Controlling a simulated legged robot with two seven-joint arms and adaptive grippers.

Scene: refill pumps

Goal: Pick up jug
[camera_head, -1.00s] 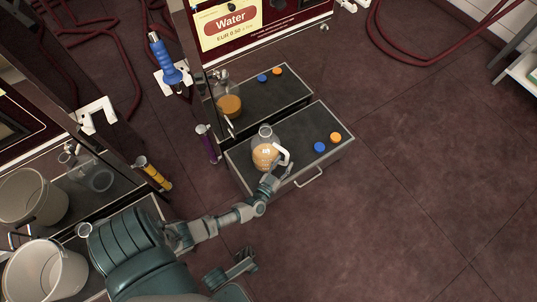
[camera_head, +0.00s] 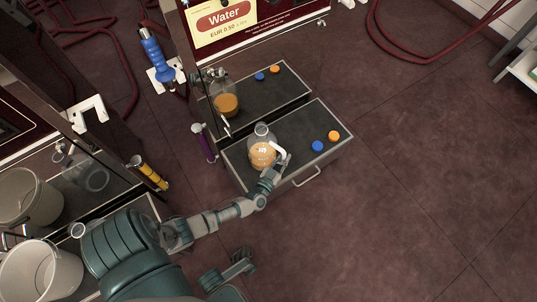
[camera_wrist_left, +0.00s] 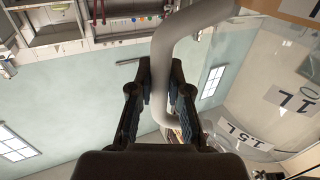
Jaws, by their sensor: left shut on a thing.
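The jug (camera_head: 262,154) is clear with orange liquid in it and a white handle. It stands upright on the dark top of the pull-out drawer (camera_head: 327,128), and I cannot tell whether it is clear of that top. My left gripper (camera_head: 276,167) is at the handle, on the jug's right. In the left wrist view, its fingers (camera_wrist_left: 161,105) are shut on the pale handle (camera_wrist_left: 168,65). The jug's wall with its litre marks (camera_wrist_left: 265,112) fills the right side there. A grey forked part of mine (camera_head: 238,265) shows low in the head view, perhaps the right gripper; its jaws are unclear.
A blue knob (camera_head: 317,146) and an orange knob (camera_head: 333,135) are right of the jug. The glossy water pump front behind mirrors the jug and knobs. A purple nozzle (camera_head: 204,142) hangs left of the drawer.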

